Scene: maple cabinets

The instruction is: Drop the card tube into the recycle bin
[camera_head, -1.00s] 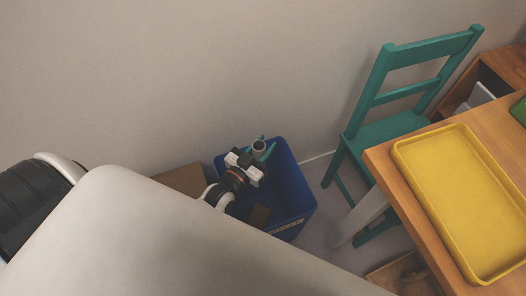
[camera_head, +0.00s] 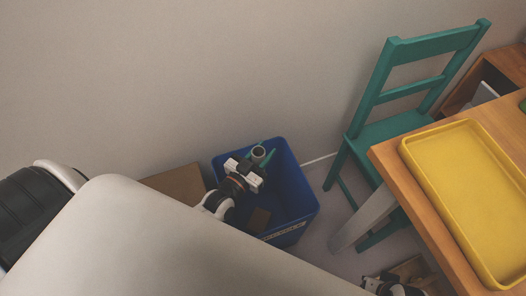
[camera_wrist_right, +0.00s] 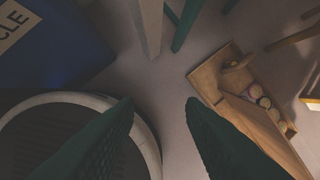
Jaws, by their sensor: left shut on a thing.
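The recycle bin (camera_head: 302,200) is a blue open box on the floor against the wall, with a label on its front. Part of it shows at the top left of the right wrist view (camera_wrist_right: 55,45). My left gripper (camera_head: 262,155) has green fingers and is shut on the card tube (camera_head: 258,152), a short grey hollow cylinder. In the head view both overlap the bin's opening; their height relative to the rim is hard to judge. My right gripper (camera_wrist_right: 165,105) is open and empty, low over the floor beside the bin.
A brown piece (camera_head: 258,219) lies in the bin. A brown box (camera_head: 178,184) stands left of it. A green chair (camera_head: 385,130) and a wooden table with a yellow tray (camera_head: 470,190) are at right. A wooden crate (camera_wrist_right: 235,105) with several small items sits on the floor.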

